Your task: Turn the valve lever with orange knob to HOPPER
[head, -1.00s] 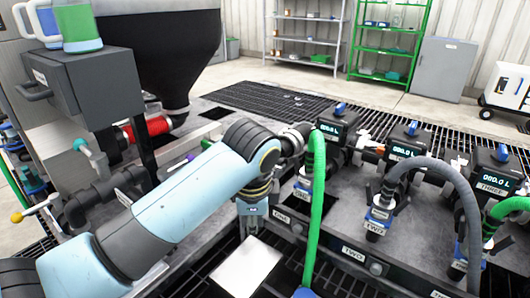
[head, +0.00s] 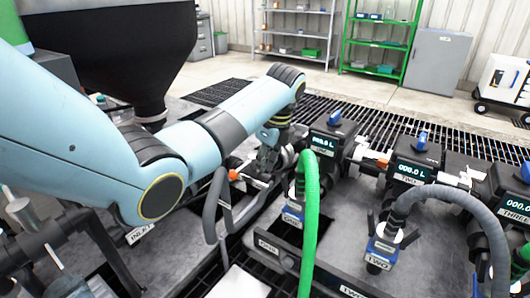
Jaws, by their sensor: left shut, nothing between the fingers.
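A small orange knob (head: 233,175) shows in the head view, just left of my left gripper, by a grey pipe. Its lever is mostly hidden by the gripper and pipe, so I cannot tell which way it points. My left gripper (head: 266,163) is shut and empty, pointing down beside the first meter. I cannot tell whether its fingers touch the lever. Another orange part (head: 382,162) sits between the first and second meters. I cannot read a HOPPER label. My right gripper is not in view.
Meter one (head: 331,138) stands close right of the gripper, with a green hose (head: 308,220) in front of it. A grey hose (head: 448,192) arches at meter two (head: 413,172). The dark hopper (head: 120,60) stands behind my left arm. A pale plate (head: 238,284) lies at the bottom.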

